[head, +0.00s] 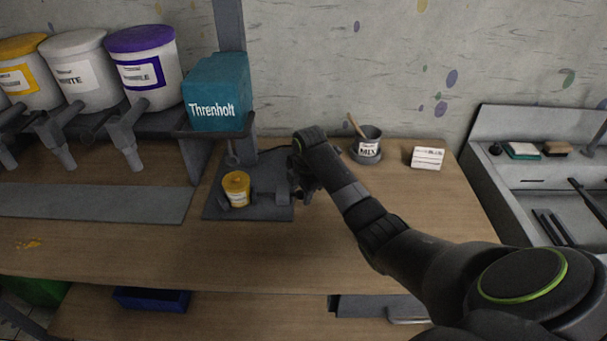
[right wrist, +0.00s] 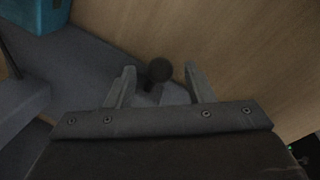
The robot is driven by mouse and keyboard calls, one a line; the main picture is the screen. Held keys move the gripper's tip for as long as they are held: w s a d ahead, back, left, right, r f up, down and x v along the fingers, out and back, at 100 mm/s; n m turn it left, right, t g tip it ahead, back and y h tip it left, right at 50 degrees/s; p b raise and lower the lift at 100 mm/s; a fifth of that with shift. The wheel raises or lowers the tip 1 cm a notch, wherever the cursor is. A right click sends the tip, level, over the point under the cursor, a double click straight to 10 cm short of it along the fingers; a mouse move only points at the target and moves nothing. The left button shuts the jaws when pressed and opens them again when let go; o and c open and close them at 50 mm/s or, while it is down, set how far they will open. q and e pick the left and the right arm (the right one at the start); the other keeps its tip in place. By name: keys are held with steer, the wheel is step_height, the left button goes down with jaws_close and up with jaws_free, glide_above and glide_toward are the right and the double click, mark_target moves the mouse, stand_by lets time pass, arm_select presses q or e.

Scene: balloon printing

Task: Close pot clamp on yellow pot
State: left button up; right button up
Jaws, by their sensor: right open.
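The yellow pot (head: 237,187) stands upright on the dark base plate (head: 222,211) under the teal box marked Threnholt. The pot clamp (head: 275,197) is a dark block and bar on the plate just right of the pot; whether it touches the pot is unclear. My right gripper (head: 300,181) is at the plate's right edge, beside the clamp's outer end. In the right wrist view my right gripper (right wrist: 160,85) is open, with a dark round knob (right wrist: 159,70) between or just beyond its fingertips. The left gripper is out of view.
The teal Threnholt box (head: 218,95) hangs on a post above the plate. Paint tubs with spouts, including a purple-lidded one (head: 143,70), stand left. A MIX cup (head: 367,145) and white card (head: 427,158) stand right. A grey sink (head: 540,175) is far right.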

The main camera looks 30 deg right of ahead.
steer(key=s+r+p, duration=0.3)
steer(key=r, duration=1.3)
steer(key=shift+r, duration=0.3)
